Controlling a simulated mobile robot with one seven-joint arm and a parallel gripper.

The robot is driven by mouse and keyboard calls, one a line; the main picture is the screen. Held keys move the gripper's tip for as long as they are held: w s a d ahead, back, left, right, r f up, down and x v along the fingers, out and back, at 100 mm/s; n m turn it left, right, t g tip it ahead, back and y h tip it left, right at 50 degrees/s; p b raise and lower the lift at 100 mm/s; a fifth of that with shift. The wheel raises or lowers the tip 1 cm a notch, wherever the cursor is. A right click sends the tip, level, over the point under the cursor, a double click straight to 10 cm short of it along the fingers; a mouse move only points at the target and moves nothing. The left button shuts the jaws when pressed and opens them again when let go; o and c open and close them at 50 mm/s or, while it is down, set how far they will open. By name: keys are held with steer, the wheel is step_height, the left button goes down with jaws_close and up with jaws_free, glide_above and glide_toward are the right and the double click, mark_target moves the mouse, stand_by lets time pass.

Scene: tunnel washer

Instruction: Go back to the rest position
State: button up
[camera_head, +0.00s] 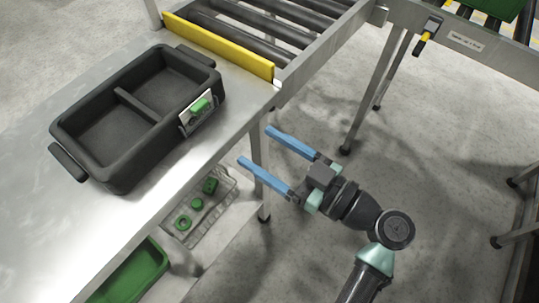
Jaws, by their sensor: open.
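My gripper (254,146) has two blue fingers spread apart with nothing between them. It points up and left in the head view, near the right end of the metal table (245,98). My dark arm comes in from the bottom right, over the grey floor. The fingertips appear close to the table's edge in the picture; their exact height and gap to it I cannot tell.
A black two-compartment tray (124,181) sits on the table, both compartments empty. A wire basket (225,206) with green parts and a green bin (133,276) are below. A roller conveyor (262,22) with a yellow edge bar (217,45) adjoins. Floor on the right is mostly clear between metal legs.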

steer(key=shift+d, duration=0.1)
steer(key=w+r+m+t+h+p, duration=0.25)
steer(key=w+r+h, duration=0.2)
steer(key=r, duration=0.85)
steer(key=w+r+m+t+h+p, duration=0.2)
steer(key=w+r+t+h+p, duration=0.3)
steer(key=r, duration=0.8)
steer(key=s+r+m+t+h, duration=0.2)
steer(key=s+r, duration=0.4)
steer(key=r, duration=0.8)
steer(key=s+d+r+m+t+h, duration=0.1)
steer(key=s+r+m+t+h, duration=0.2)
steer(key=r, duration=1.2)
steer(key=s+m+t+p, duration=0.1)
steer(key=s+t, duration=0.2)
steer(key=t, duration=0.1)
steer(key=shift+s, duration=0.15)
steer(key=shift+d+f+m+t+h, duration=0.1)
steer(key=shift+m+t+h, duration=0.15)
